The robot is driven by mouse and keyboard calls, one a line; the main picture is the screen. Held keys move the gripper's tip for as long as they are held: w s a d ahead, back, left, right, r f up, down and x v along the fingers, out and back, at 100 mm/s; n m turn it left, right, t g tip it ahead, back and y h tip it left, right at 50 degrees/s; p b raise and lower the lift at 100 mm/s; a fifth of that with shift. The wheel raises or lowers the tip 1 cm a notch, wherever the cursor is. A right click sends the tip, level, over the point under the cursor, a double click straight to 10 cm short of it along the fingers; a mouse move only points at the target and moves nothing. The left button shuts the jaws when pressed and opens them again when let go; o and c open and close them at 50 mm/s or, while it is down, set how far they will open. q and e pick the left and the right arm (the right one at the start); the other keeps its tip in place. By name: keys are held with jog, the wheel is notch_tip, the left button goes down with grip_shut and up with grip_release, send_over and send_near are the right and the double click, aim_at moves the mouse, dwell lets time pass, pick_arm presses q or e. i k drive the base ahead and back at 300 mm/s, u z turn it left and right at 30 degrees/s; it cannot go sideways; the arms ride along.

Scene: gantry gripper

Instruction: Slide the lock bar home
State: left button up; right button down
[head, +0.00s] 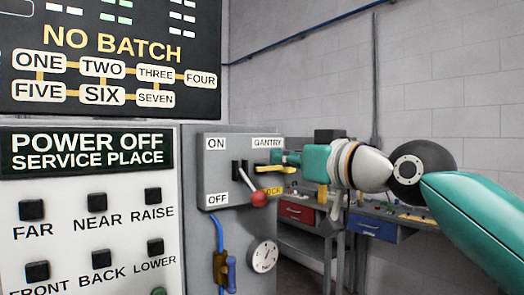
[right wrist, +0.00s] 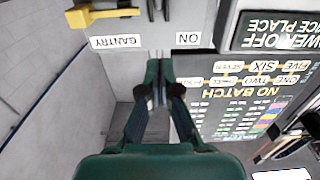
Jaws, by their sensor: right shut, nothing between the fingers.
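The yellow lock bar (head: 268,170) sits on the grey switch box (head: 215,182), below the GANTRY label and right of the switch lever. It also shows in the right wrist view (right wrist: 102,15), at the top left. The lever's red knob (head: 258,198) hangs low, nearer the OFF label than the ON label. My right gripper (head: 280,157) is at the box's right side, close to the bar and the GANTRY label. In the wrist view its fingers (right wrist: 159,66) are together and empty, apart from the bar. My left gripper is not in view.
A panel of black buttons (head: 97,202) stands left of the box, under a dark NO BATCH board (head: 110,50). A gauge (head: 262,256) and a blue-handled part (head: 231,273) are below the box. A workbench with a red drawer (head: 297,212) stands behind.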

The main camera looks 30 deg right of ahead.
aim_at(279, 168)
jog(key=k, duration=1)
